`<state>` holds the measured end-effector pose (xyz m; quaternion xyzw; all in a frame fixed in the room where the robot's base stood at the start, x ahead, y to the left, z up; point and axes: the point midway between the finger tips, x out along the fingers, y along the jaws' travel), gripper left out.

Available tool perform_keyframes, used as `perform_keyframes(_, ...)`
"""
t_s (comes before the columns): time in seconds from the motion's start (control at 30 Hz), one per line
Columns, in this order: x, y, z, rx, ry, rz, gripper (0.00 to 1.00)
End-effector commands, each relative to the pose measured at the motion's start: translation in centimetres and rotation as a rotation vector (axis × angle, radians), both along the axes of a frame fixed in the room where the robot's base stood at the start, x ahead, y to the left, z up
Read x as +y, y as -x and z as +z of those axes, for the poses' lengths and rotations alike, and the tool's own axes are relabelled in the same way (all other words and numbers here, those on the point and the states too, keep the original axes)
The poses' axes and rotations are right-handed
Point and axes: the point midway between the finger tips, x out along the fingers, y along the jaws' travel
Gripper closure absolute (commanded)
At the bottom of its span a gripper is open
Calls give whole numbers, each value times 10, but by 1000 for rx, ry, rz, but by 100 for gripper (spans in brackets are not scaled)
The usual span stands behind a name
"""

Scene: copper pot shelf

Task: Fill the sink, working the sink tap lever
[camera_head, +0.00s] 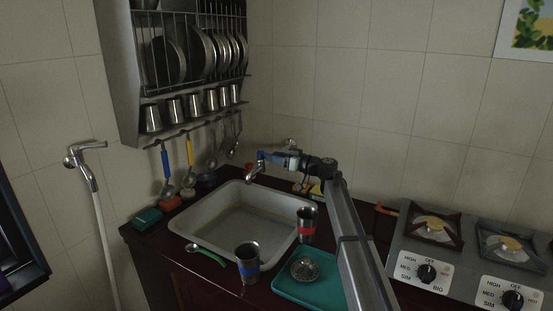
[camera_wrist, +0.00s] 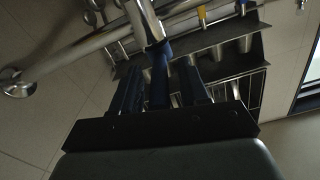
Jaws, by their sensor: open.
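The metal sink tap (camera_head: 255,173) reaches over the back of the sink (camera_head: 204,236), its spout pointing down. No stream of water shows below it, and the basin floor looks dull brown-grey. My gripper (camera_head: 274,157) is at the tap, coming from the right, and hides part of it. In the wrist view my gripper (camera_wrist: 160,88) is open, with a dark finger on each side of a blue lever (camera_wrist: 158,72). The lever joins the metal tap pipe (camera_wrist: 95,47). I cannot tell whether a finger touches the lever.
A teal tray (camera_head: 290,287) lies at the front. A dish rack (camera_head: 127,75) hangs at left; a stove (camera_head: 455,262) stands at right.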

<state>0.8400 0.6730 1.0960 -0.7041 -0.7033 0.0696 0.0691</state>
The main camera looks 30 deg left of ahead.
Motion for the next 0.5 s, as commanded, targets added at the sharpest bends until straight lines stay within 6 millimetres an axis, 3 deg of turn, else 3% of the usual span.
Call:
perform_keyframes(0.17, 0, 0, 0, 0, 0, 0, 56)
perform_keyframes(0.5, 0, 0, 0, 0, 0, 0, 87)
